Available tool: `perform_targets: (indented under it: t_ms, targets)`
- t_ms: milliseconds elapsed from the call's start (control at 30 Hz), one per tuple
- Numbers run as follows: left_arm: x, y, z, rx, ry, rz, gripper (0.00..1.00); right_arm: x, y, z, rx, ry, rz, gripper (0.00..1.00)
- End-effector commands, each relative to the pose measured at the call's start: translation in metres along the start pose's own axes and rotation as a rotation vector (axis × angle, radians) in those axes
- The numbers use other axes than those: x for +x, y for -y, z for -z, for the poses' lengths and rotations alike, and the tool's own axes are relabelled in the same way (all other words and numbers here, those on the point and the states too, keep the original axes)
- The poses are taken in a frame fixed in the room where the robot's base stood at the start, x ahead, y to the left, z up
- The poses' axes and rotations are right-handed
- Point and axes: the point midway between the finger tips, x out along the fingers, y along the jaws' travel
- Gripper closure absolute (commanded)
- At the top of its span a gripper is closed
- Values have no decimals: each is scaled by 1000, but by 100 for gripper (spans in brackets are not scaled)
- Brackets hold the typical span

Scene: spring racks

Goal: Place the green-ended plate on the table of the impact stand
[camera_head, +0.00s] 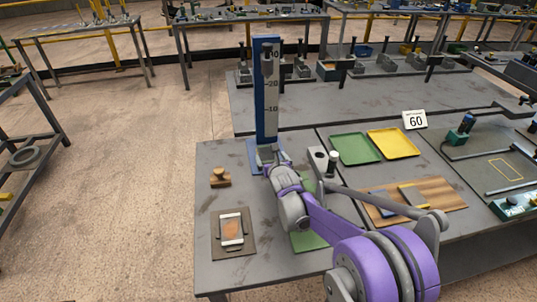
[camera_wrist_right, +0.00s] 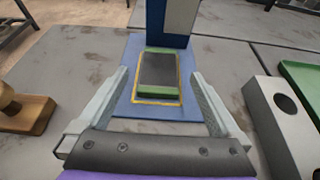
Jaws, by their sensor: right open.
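The impact stand is a tall blue post with a white scale (camera_head: 271,90) in the head view. In the right wrist view its blue table (camera_wrist_right: 120,108) has a yellow outline. The green-ended plate (camera_wrist_right: 159,70), dark with green ends, lies flat inside that outline, at the foot of the post. My right gripper (camera_wrist_right: 160,78) is open, its two fingers apart on either side of the plate, without visible contact. In the head view my right gripper (camera_head: 268,158) is at the stand's base and the plate cannot be made out. My left gripper is not in view.
A wooden stamp-like block (camera_head: 220,178) and a framed board (camera_head: 233,230) lie to the left. A grey block (camera_wrist_right: 280,115) with a dark hole stands to the right. Beyond it are a green tray (camera_head: 355,149), a yellow tray (camera_head: 394,144) and a wooden board (camera_head: 445,195) with other plates.

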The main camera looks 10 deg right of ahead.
Motion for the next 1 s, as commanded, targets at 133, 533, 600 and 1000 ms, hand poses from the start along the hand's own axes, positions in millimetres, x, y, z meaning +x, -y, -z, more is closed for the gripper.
perform_targets:
  t_ms: [133, 533, 600, 1000]
  targets:
    - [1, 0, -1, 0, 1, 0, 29, -30, 0, 0, 0, 0, 0, 0]
    - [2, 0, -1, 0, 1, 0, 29, -58, 0, 0, 0, 0, 0, 0]
    - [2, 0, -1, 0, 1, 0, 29, -58, 0, 0, 0, 0, 0, 0]
    - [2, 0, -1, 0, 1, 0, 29, -58, 0, 0, 0, 0, 0, 0]
